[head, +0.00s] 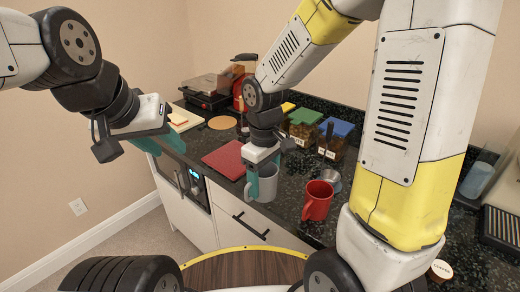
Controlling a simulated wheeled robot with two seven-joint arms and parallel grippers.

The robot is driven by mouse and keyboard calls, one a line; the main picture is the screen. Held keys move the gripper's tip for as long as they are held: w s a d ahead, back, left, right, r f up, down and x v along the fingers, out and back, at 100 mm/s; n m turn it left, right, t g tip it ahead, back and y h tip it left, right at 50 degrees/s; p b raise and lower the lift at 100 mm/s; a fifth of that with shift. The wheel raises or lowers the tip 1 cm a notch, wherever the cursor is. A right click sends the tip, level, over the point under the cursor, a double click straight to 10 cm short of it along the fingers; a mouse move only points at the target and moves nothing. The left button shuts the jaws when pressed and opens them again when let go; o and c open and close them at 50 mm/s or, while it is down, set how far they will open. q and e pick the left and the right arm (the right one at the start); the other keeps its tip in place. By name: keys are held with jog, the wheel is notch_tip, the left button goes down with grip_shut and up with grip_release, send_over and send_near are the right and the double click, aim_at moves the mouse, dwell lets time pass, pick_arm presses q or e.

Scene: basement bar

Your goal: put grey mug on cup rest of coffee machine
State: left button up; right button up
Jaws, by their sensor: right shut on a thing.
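The grey mug (267,184) is upright near the front edge of the counter. My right gripper (262,172) reaches down from above and is shut on it, with a teal finger at its left side. I cannot tell whether its base touches anything. My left gripper (160,143) is open and empty, to the left in front of the counter. At the right edge, a grey body with a dark slotted tray (502,226) is partly cut off; it may be the coffee machine's cup rest. My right arm hides part of the counter before it.
A red mug (317,201) stands right of the grey mug, near a small metal cup (330,178). A red mat (225,159) lies to the left. Containers with green (306,116) and blue (337,127) lids stand behind. A round coffee-labelled lid (442,269) is at front right.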

jog(key=w, duration=0.5)
jog(key=w+d+f, duration=0.1)
jog(key=w, duration=0.4)
jog(key=w+d, duration=0.1)
jog(key=w, duration=0.4)
jog(key=shift+w+f, duration=0.25)
jog(key=shift+w, duration=0.1)
jog(key=shift+f, duration=1.7)
jog(key=shift+f, duration=0.15)
jog(key=o, duration=1.7)
jog(key=shift+c, duration=0.2)
